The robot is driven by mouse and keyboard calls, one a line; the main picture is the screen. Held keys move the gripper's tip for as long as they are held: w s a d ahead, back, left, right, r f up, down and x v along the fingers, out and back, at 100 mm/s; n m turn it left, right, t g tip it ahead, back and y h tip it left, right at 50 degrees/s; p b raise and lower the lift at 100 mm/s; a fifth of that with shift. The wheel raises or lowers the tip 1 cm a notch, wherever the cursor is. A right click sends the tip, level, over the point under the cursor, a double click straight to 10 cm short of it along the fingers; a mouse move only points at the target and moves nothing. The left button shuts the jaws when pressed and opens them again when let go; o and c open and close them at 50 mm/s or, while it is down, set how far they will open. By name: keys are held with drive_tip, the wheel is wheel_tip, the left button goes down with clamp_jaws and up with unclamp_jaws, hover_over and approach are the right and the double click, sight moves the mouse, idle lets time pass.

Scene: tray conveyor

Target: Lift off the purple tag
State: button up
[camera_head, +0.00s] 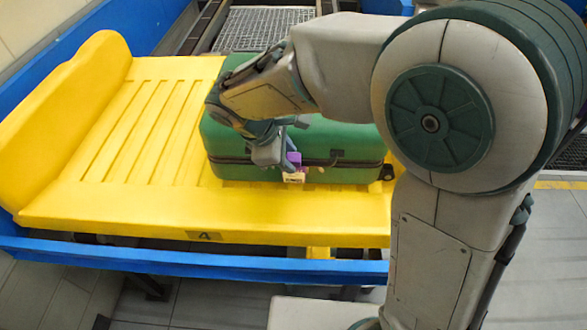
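The purple tag (294,158) shows as a small patch at the front side of the green suitcase (350,150), right at my gripper's fingers. My gripper (287,167) reaches down over the suitcase from above, with its fingers beside the tag. The gripper covers part of the tag and of the suitcase front. I cannot tell whether the fingers are closed on the tag. A small tan piece (294,178) shows just below the purple patch.
The suitcase lies on a yellow tray (110,205) marked 4, with free room on its left. A blue rail (200,262) runs along the front. A metal grating (262,25) lies behind. My arm covers the right side.

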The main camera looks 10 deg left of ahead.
drive_tip(key=shift+x, duration=1.85)
drive_tip(key=shift+a, duration=0.1)
drive_tip(key=c, duration=0.6)
drive_tip(key=r, duration=0.2)
drive_tip(key=s+r, duration=0.1)
drive_tip(key=r, duration=0.1)
drive_tip(key=s+r, duration=0.1)
drive_tip(key=r, duration=0.2)
drive_tip(key=shift+a, duration=0.15)
drive_tip(key=s+a, duration=0.2)
drive_tip(key=a, duration=0.1)
drive_tip(key=s+a+b, duration=0.1)
drive_tip(key=s+a, duration=0.2)
drive_tip(key=a, duration=0.1)
drive_tip(key=s+a+b, duration=0.1)
drive_tip(key=s+a, duration=0.2)
drive_tip(key=a, duration=0.1)
drive_tip(key=shift+f, duration=0.1)
